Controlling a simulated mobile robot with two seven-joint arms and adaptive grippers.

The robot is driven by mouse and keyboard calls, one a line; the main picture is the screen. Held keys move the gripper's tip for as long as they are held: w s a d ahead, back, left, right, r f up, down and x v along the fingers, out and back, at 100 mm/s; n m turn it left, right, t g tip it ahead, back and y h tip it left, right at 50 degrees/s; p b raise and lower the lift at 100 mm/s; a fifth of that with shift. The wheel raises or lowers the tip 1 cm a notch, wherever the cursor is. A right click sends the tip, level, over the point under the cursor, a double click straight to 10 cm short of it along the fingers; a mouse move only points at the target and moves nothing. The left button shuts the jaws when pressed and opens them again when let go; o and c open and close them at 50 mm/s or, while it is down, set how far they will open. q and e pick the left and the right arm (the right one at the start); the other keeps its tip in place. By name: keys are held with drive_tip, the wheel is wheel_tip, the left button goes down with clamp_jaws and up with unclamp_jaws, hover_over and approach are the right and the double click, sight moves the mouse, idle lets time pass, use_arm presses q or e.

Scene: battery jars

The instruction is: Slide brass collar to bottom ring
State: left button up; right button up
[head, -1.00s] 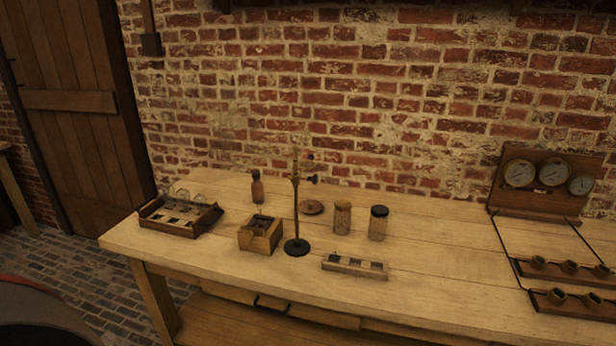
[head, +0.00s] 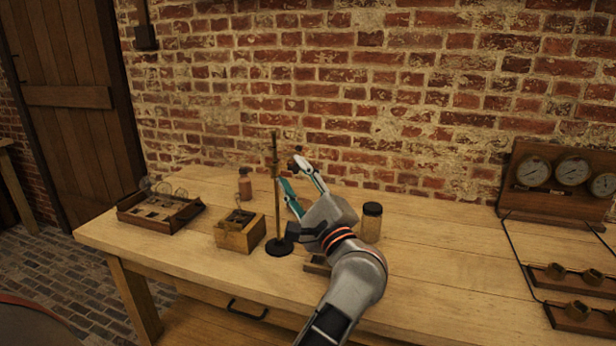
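A stand with a thin upright rod (head: 276,200) and a round black base (head: 279,247) stands on the bench. A brass collar (head: 275,170) seems to sit on the upper part of the rod; small brass and dark parts show to its right, and their details are too small to tell. I cannot make out the bottom ring.
A wooden box (head: 240,232) is left of the stand, with a small brown bottle (head: 245,184) behind it. A tray with glassware (head: 160,212) is at the far left. A dark-lidded jar (head: 371,223) is right of my gripper. A gauge panel (head: 558,180) stands at right.

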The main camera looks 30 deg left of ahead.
sight(298, 170)
use_arm(q)
drive_tip(key=shift+w+a+f+n+g+h, duration=0.2)
drive_tip(key=shift+w+a+f+n+h, duration=0.3)
drive_tip(key=shift+w+a+n, duration=0.65)
drive_tip(key=shift+w+a+f+n+g+h, duration=0.25)
drive_tip(key=shift+w+a+n+h, duration=0.55)
drive_tip(key=shift+w, duration=0.75)
drive_tip(key=shift+w+a+f+n+g+h, duration=0.15)
drive_tip(key=shift+w+a+f+n+h, duration=0.35)
drive_tip(key=shift+w+n, duration=0.75)
drive_tip(key=shift+w+a+r, duration=0.1)
drive_tip(key=shift+a+r, duration=0.05)
clamp_jaws()
